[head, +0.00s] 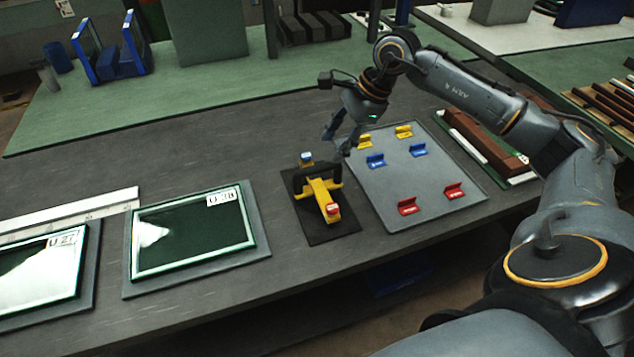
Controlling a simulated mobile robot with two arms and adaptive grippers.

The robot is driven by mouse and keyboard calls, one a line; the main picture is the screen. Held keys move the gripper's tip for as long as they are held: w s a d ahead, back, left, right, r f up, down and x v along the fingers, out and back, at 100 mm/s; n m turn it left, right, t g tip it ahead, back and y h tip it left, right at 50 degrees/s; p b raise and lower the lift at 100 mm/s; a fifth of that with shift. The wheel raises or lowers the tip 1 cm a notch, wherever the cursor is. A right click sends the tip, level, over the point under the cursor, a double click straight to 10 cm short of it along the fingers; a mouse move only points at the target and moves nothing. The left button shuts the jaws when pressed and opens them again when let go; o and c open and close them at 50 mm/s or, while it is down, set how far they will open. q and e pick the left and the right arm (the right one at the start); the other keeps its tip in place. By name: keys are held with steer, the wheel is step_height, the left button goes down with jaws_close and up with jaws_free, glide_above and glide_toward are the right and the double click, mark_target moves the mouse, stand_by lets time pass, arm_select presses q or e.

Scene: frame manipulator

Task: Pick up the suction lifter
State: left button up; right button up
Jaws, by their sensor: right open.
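The suction lifter (322,190) is yellow with a black handle and a red end piece. It sits on a dark mat (330,232) on the grey workbench, left of the grey tray. My right gripper (336,140) hangs above and behind the lifter, near the tray's far left corner. It is open, points down, and is apart from the lifter. My left gripper is out of the picture.
The grey tray (437,178) holds yellow, blue and red small brackets. Brown bars (487,145) lie right of the tray.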

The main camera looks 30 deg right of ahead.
mark_target(323, 165)
steer(key=x, duration=0.3)
steer(key=shift+w, duration=0.1)
steer(key=x, duration=0.1)
steer(key=p+x, duration=0.2)
steer(key=shift+s+d+f, duration=0.1)
steer(key=shift+s+f, duration=0.05)
steer(key=shift+s, duration=0.1)
steer(key=shift+p+x, duration=0.4)
steer(key=shift+x, duration=0.7)
steer(key=shift+w+f, duration=0.1)
steer(key=shift+f, duration=0.35)
steer(key=shift+c, duration=0.7)
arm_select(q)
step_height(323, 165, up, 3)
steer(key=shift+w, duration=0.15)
arm_select(e)
jaws_close()
